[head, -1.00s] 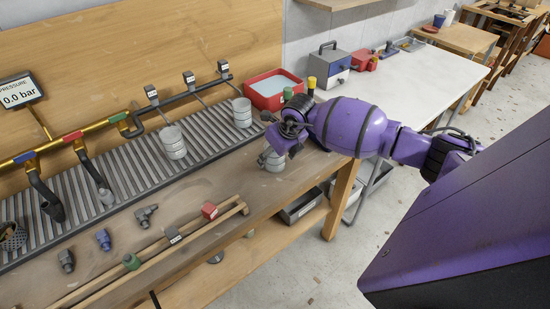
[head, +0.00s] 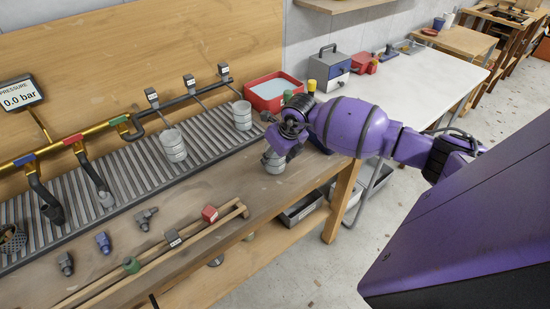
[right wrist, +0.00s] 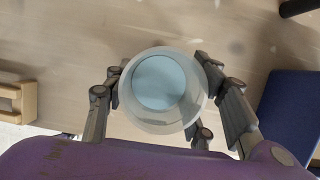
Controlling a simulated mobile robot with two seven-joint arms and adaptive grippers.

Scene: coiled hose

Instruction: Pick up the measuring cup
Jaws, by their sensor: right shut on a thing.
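A clear measuring cup (head: 273,163) is at the right end of the workbench, under my right gripper (head: 277,150). In the right wrist view I look down into the round cup (right wrist: 161,88) and see a pale blue disc inside its pale rim. The fingers of my right gripper (right wrist: 160,100) are closed on it from both sides. My own gripper and wrist hide part of the cup in the head view. I cannot tell whether its base touches the bench. My left gripper is not in view.
Two similar cups (head: 173,145) (head: 242,115) stand on the ribbed drain rack (head: 130,165) under the pipe outlets. A red tray (head: 262,101) stands behind my gripper. A wooden rail (head: 150,255) and loose fittings lie along the bench front. Bare bench (head: 200,195) lies left of the cup.

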